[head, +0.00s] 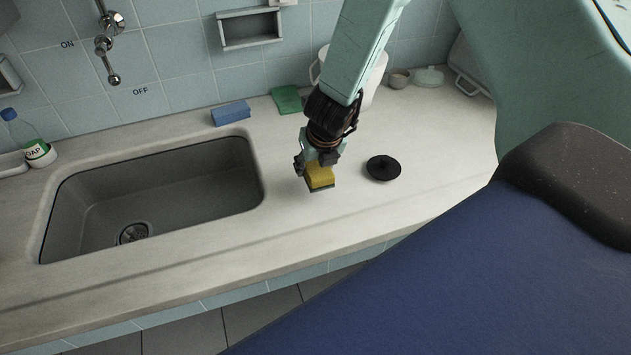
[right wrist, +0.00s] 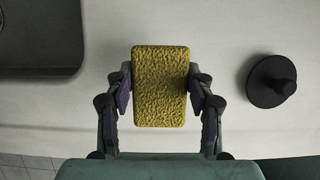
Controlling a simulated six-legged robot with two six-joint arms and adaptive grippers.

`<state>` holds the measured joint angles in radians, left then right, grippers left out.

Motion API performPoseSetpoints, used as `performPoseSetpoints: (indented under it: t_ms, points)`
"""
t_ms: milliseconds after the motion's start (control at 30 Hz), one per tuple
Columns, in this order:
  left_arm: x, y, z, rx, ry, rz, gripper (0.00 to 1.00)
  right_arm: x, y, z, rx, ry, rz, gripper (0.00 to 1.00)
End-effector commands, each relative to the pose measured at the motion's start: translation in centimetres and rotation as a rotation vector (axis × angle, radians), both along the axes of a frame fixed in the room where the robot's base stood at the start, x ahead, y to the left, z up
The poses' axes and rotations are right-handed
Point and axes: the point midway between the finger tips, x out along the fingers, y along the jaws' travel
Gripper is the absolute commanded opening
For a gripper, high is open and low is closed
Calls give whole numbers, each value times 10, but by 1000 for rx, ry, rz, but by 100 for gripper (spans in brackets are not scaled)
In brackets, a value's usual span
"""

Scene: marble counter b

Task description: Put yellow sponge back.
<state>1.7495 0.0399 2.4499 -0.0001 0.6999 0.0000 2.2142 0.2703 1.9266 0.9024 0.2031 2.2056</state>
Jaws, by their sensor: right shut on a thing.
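The yellow sponge (head: 320,176) has a dark green underside in the head view. It also fills the middle of the right wrist view (right wrist: 160,87), with its yellow face toward the camera. My right gripper (head: 317,164) is shut on it, with a finger on each side. The sponge is over the counter between the sink and a black lid; I cannot tell whether it touches the counter. My left gripper is not in view.
The sink (head: 150,195) is to the left. The round black lid (head: 383,168) lies close on the right. A blue sponge (head: 231,113) and a green sponge (head: 287,99) lie near the wall. A white pot (head: 372,80) stands behind my arm. A wall shelf (head: 250,28) hangs above.

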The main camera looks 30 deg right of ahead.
Motion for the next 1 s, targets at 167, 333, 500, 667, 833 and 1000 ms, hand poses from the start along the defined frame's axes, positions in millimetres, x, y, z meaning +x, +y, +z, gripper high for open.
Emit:
performPoseSetpoints:
  t_ms: [167,333,500,667,833,1000]
  points:
    - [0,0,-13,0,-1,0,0,0,0,-20,-1,0,3,24]
    - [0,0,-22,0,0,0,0,0,0,-37,-1,0,2,24]
    - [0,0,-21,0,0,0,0,0,0,-38,-1,-1,1,24]
    - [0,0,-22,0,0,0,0,0,0,-38,-1,-1,1,24]
    - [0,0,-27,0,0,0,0,0,0,-42,-1,-1,1,24]
    - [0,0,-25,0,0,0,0,0,0,-41,-1,-1,1,68]
